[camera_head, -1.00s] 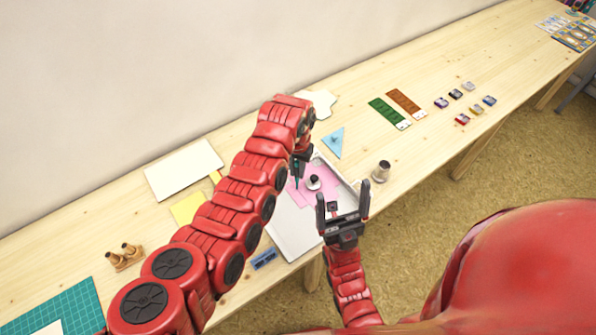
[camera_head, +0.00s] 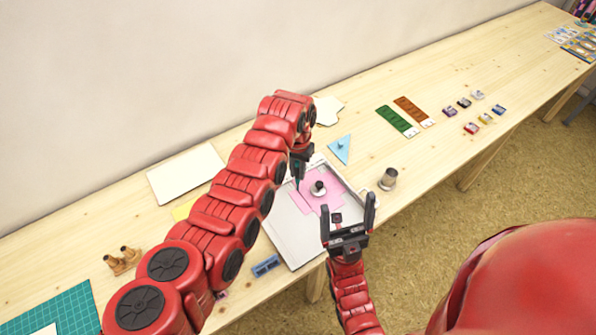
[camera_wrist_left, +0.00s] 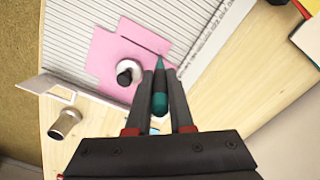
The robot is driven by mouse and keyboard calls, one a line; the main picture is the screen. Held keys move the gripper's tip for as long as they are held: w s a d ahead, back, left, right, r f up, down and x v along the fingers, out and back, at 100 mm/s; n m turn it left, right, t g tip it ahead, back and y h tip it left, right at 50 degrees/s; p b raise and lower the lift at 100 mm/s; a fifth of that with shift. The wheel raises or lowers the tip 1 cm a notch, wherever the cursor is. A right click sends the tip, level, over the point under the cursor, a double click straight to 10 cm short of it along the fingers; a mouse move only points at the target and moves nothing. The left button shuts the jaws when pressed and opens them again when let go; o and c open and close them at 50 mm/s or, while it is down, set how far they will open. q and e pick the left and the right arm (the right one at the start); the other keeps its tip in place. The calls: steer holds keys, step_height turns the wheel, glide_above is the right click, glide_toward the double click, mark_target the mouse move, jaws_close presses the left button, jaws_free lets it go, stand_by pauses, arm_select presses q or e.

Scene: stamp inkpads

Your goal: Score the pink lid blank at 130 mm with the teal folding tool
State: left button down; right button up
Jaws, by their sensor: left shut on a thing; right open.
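The pink lid blank (camera_head: 335,187) lies on a white scoring board (camera_head: 287,226) with fine parallel grooves. It also shows in the left wrist view (camera_wrist_left: 108,54). A dark-knobbed metal weight (camera_head: 318,188) stands on the blank. My left gripper (camera_head: 297,170) is shut on the teal folding tool (camera_wrist_left: 159,92). The tool's tip is at the blank's edge in the left wrist view; I cannot tell whether it touches. A dark line runs across the blank near the tip. My right gripper (camera_head: 349,220) is open and empty over the board's front edge.
A white sheet (camera_head: 186,172) lies behind my left arm. Green and brown strips (camera_head: 397,121) lie further right.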

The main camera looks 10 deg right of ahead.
arm_select(q)
steer(key=shift+w+f+b, duration=0.1)
steer(key=shift+w+b, duration=0.1)
steer(key=shift+b, duration=0.3)
steer(key=shift+r+p, duration=0.65)
steer(key=shift+r, duration=1.9)
steer(key=shift+p, duration=0.3)
